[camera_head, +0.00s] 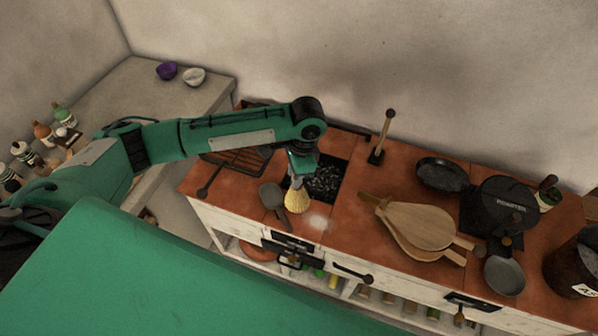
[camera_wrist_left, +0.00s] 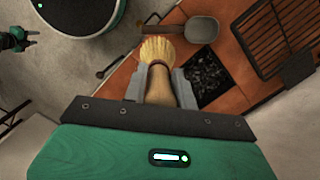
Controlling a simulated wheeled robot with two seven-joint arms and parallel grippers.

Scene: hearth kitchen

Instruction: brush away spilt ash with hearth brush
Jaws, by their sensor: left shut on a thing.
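My left gripper (camera_wrist_left: 160,85) is shut on the wooden handle of the hearth brush (camera_wrist_left: 158,50). The pale yellow bristles of the brush (camera_head: 296,201) point down over the red-brown counter, near its front edge. I cannot tell whether the bristles touch the surface. A faint pale patch of ash (camera_head: 319,220) lies on the counter just right of the bristles in the head view. A dark pit of coals (camera_head: 324,181) lies behind the brush, partly hidden by the gripper.
A grey shovel (camera_head: 272,197) lies left of the brush. A grill rack (camera_head: 236,162) is farther left. Wooden bellows (camera_head: 420,228), a black pan (camera_head: 443,174), a roaster (camera_head: 499,207) and a small grey pan (camera_head: 504,275) stand to the right. An upright wooden-handled tool (camera_head: 383,138) stands at the back.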

